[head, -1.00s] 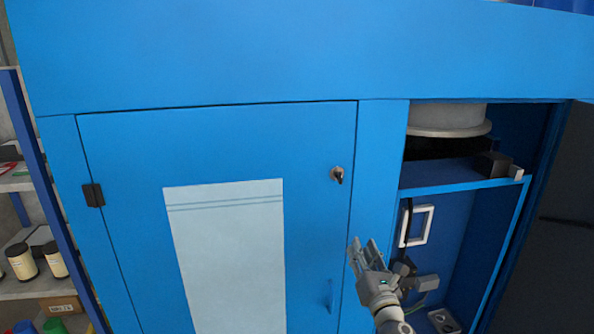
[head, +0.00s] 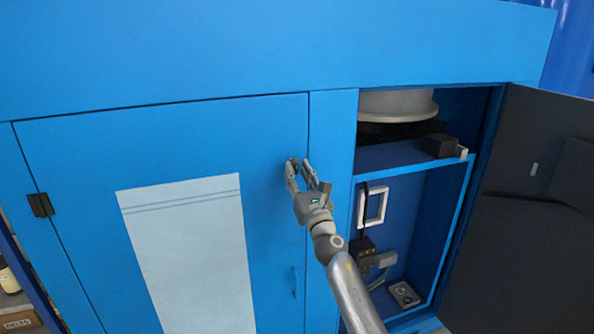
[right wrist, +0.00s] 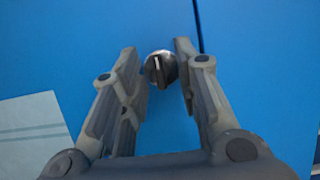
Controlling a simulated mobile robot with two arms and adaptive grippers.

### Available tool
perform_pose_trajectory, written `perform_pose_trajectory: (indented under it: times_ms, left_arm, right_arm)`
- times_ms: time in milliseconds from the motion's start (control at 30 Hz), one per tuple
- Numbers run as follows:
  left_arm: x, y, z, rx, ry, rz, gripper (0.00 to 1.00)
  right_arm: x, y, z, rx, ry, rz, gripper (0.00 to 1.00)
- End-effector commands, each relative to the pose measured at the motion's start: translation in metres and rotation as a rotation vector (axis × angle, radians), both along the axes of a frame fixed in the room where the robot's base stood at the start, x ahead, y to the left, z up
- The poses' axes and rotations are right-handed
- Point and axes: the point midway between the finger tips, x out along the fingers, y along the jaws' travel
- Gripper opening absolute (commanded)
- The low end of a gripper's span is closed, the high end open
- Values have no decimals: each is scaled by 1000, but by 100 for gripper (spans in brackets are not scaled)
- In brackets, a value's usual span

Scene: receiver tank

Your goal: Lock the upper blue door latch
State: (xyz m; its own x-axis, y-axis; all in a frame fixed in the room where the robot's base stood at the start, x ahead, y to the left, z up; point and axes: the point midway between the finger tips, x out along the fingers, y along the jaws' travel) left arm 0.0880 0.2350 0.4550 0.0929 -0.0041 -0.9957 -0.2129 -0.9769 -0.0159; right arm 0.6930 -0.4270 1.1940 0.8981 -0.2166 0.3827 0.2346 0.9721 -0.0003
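The upper latch (right wrist: 160,69) is a dark round knob with a raised grip on the blue door (head: 90,150). In the right wrist view it lies between my right gripper's two fingertips (right wrist: 156,58), which are open, with a gap on the left side. In the head view my right gripper (head: 303,168) is at the latch near the door's upper right edge and partly hides it. The door looks closed, with a hinge (head: 40,205) on its left. My left gripper is not in view.
A pale panel (head: 190,250) is on the door. To the right is an open compartment with a shelf (head: 395,162), a white frame (head: 361,208) and a grey cylinder (head: 397,103). A dark open door (head: 540,190) stands at the far right.

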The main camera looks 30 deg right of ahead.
Motion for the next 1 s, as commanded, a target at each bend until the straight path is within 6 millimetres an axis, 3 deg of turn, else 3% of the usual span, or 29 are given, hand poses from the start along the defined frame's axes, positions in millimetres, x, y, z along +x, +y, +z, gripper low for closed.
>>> perform_pose_trajectory:
  times_ms: [433,667,1000]
  left_arm:
    - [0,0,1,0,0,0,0]
    - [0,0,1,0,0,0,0]
    - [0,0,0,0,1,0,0]
  right_arm:
    - [9,-2,4,1,0,1,29]
    - [9,-2,4,1,0,1,1]
    - [9,-1,3,27,-6,1,0]
